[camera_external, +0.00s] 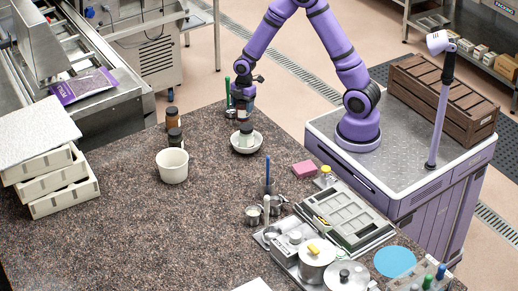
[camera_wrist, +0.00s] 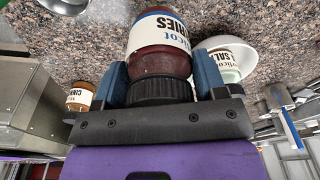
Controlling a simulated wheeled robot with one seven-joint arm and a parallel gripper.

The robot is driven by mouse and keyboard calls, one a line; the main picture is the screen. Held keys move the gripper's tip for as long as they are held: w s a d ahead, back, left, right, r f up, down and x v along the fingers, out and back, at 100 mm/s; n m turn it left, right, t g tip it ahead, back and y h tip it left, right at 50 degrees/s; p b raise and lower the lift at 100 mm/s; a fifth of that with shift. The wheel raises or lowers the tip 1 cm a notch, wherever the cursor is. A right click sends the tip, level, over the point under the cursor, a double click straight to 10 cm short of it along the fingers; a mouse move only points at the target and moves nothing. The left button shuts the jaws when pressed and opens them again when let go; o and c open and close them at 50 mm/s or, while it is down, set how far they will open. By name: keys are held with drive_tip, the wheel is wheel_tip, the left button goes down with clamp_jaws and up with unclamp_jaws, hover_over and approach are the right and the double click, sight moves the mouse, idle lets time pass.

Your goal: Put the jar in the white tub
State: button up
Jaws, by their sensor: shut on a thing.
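My gripper (camera_external: 243,88) is shut on a jar (camera_external: 241,105) of dark red contents with a black lid, held lid-end towards me over the counter. In the wrist view the jar (camera_wrist: 162,52) sits between the blue fingers of my gripper (camera_wrist: 162,82). Its white and blue label reads partly "RRIES". Whether its base touches the counter is unclear. The white tub (camera_external: 172,168) stands on the counter, left of and nearer the camera than my gripper, apart from the jar. Its inside is only partly visible.
A white bowl (camera_external: 246,149) holding a salt jar (camera_external: 245,135) stands just in front of my gripper. Two dark-lidded jars (camera_external: 172,118) (camera_external: 175,137) stand behind the tub. A green upright item (camera_external: 228,92) is beside my gripper. Stacked cream trays (camera_external: 62,198) are left; the front-left counter is clear.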

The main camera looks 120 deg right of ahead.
drive_tip(key=r, duration=1)
drive_tip(key=shift+w+r, duration=0.35)
drive_tip(key=shift+r, duration=0.05)
drive_tip(key=w+n, duration=0.3)
drive_tip(key=w, duration=0.8)
drive_tip(key=n, duration=0.5)
hover_over(172, 160)
drive_tip(key=w+a, duration=0.2)
drive_tip(key=a, duration=0.3)
wheel_tip(172, 160, down, 4)
drive_tip(key=shift+g+y, duration=0.3)
drive_tip(key=shift+f, duration=5.6)
drive_tip(key=o, duration=0.8)
drive_tip(key=shift+f, duration=0.15)
